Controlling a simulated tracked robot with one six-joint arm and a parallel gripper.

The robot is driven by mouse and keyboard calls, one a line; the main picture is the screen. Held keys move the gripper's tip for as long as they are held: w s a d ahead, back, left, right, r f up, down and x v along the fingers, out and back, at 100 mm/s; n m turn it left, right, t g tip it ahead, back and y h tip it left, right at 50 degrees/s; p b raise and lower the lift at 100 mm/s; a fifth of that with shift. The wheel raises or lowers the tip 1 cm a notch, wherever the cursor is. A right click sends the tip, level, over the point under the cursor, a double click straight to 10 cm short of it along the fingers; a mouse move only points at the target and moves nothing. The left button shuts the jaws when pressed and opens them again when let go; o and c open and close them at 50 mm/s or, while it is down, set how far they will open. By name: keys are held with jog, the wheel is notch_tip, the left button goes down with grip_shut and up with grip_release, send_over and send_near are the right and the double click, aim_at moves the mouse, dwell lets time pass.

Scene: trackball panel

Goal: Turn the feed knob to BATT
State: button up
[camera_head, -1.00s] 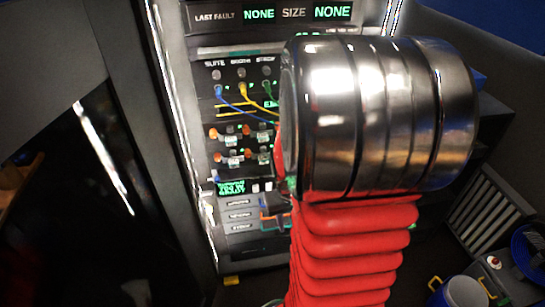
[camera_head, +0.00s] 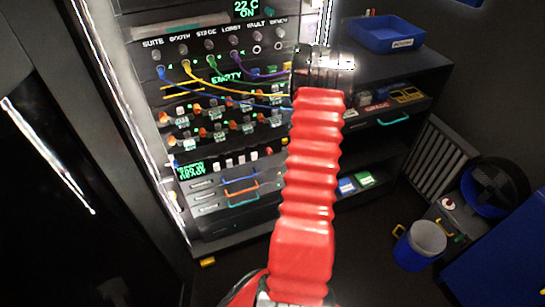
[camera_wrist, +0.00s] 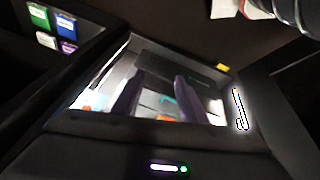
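The control panel (camera_head: 218,85) stands at the centre left in the head view, with rows of jacks, coloured cables and small knobs. I cannot make out a feed knob or a BATT label. My red ribbed arm rises in front of the panel's right side, and my gripper at its end is hidden in that view. In the wrist view, two dark purple upright shapes stand apart against a bright, tilted rectangle. I cannot tell whether they are my fingers. I see nothing held.
A shelf unit at right carries a blue tray (camera_head: 385,35). Green (camera_head: 364,179) and blue (camera_head: 347,186) boxes sit lower down. A blue bucket (camera_head: 420,243) stands on the floor at right. The dark floor between shelf and bucket looks clear.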

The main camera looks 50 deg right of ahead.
notch_tip(320, 180, down, 6)
jog(key=d+r+n+t+h, duration=0.1)
jog(key=n+t, duration=0.1)
jog(key=t, duration=0.1)
jog(key=n+t+h, duration=0.4)
jog(key=t+h, duration=0.2)
jog(key=t, duration=0.3)
send_near(270, 154)
jog(key=d+v, duration=0.1)
jog(key=v, duration=0.5)
jog(key=shift+a, duration=0.1)
jog(key=x, duration=1.3)
jog(key=shift+w, duration=0.45)
jog(key=shift+c, duration=0.3)
